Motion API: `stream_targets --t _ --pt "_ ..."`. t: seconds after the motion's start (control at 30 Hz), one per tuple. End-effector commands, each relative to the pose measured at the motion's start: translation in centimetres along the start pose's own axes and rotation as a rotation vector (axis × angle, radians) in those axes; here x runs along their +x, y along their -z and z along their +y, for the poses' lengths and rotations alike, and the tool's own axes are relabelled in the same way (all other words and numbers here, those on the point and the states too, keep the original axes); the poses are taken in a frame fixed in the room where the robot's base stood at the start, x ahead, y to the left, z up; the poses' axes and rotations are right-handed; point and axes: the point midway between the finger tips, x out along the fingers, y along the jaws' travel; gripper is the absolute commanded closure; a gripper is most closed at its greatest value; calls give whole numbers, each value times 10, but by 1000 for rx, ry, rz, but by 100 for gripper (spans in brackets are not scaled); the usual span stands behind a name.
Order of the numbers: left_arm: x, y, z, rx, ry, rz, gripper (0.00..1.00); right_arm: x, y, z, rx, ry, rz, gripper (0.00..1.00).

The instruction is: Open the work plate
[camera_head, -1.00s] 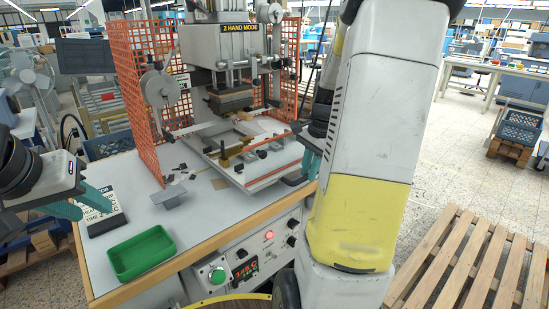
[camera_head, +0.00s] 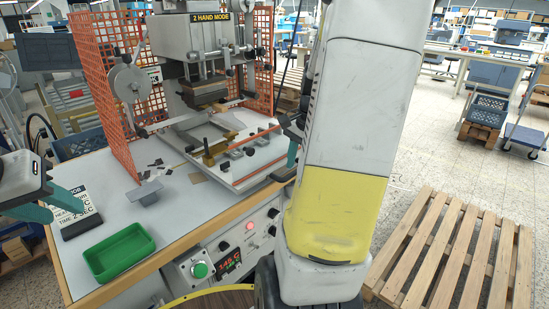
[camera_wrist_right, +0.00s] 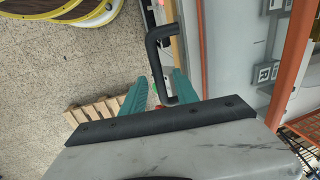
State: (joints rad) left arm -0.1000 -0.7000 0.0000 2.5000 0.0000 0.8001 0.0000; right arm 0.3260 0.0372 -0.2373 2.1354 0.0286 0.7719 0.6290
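The work plate (camera_head: 232,180) is a pale plate under the press head of the stamping machine (camera_head: 186,40), with brass and dark clamps on it. My right gripper (camera_head: 293,152) is at the plate's right side, mostly hidden behind my right arm. In the right wrist view, its teal fingers (camera_wrist_right: 163,80) stand apart, one on each side of a bent black handle (camera_wrist_right: 158,62). I cannot tell whether they touch it. My left gripper (camera_head: 48,200) is empty at the left edge, its teal fingers apart, near the job sign (camera_head: 75,207).
A green tray (camera_head: 119,253) and a small grey block (camera_head: 146,193) sit on the table. An orange mesh guard (camera_head: 108,75) flanks the machine. A control panel with a green button (camera_head: 199,270) is on the front. A wooden pallet (camera_head: 450,250) lies on the floor at right.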

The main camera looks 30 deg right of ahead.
Motion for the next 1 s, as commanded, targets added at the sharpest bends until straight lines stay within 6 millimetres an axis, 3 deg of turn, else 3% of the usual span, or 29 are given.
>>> stream_targets --t 0.27,0.7,1.0 --pt "0 0 0 0 0 0 64 -4 0 -1 -1 1 1 64" --pt "0 0 0 0 0 0 64 -70 0 -1 0 2 2 64" --pt "0 0 0 0 0 0 64 -78 0 0 0 0 0 64"
